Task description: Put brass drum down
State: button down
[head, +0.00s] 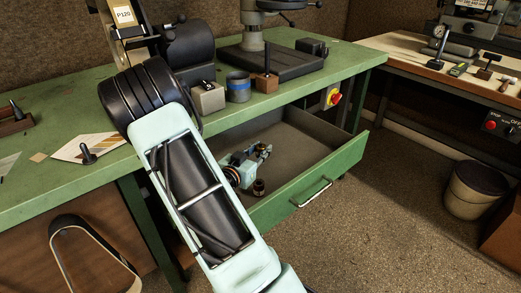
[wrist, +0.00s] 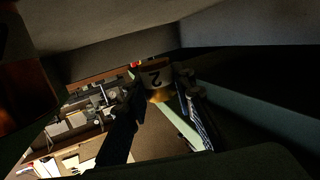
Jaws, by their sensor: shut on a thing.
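A small brown drum (head: 259,188) shows just at the gripper there. Whether its base touches the drawer floor I cannot tell. My arm hides the left part of the drawer.
The drawer's right side is bare. Above it, the green bench (head: 290,92) carries a grey block (head: 208,98), a blue-banded cup (head: 238,88) and a drill press base (head: 275,62). A red stop button (head: 334,97) sits on the bench front. A bin (head: 474,190) stands right.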

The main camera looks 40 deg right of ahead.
jog(key=shift+f, duration=0.2)
jog(key=c, duration=1.7)
grip_release()
jog(key=shift+o, duration=0.2)
jog(key=shift+r, duration=0.1)
jog(key=shift+r, duration=0.25)
jog(key=p+v, duration=0.3)
jog(key=v, duration=0.9)
jog(key=shift+r, duration=0.3)
